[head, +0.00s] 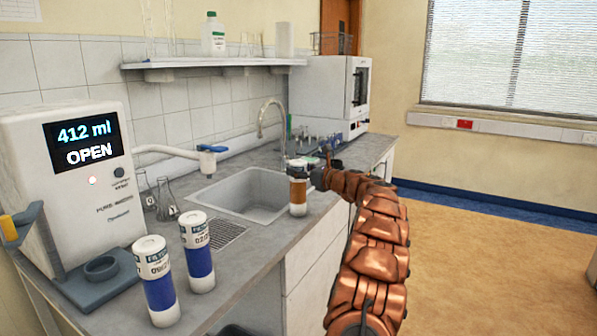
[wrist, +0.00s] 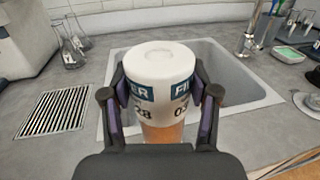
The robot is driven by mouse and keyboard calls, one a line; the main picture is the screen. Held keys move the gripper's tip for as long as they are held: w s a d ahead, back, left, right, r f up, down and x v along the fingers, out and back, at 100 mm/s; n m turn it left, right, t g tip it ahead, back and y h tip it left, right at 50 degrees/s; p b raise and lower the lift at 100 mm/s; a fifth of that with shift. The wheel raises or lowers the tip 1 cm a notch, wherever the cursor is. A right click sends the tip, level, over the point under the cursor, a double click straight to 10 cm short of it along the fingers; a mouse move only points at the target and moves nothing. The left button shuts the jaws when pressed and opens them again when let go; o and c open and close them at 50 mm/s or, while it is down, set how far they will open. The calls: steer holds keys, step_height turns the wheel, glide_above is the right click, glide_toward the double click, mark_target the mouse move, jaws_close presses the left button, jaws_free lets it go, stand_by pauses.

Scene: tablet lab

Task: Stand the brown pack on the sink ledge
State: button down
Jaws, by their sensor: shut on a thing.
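The brown pack (head: 298,190) is a white cylinder with a brown band. It is upright at the front right edge of the sink (head: 247,193). My gripper (head: 308,174) is shut on its upper part. In the wrist view the brown pack (wrist: 160,80) is between the two fingers, with its white lid and dark label showing. The sink basin (wrist: 115,70) lies behind it. The pack's base is hidden in the wrist view, and I cannot tell whether it touches the ledge (head: 277,232).
Two blue-banded packs (head: 160,290) (head: 197,260) stand on the counter at the left, near a dispenser (head: 75,180) reading "412 ml OPEN". Flasks (head: 166,200), a drain grate (head: 225,233) and a tap (head: 268,118) are around the sink. A white oven-like unit (head: 322,95) stands behind.

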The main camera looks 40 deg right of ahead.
steer(key=shift+c, duration=1.4)
jaws_free()
steer(key=shift+f, duration=0.15)
steer(key=shift+r, duration=0.25)
steer(key=s+d+b, duration=0.1)
steer(key=s, duration=1.1)
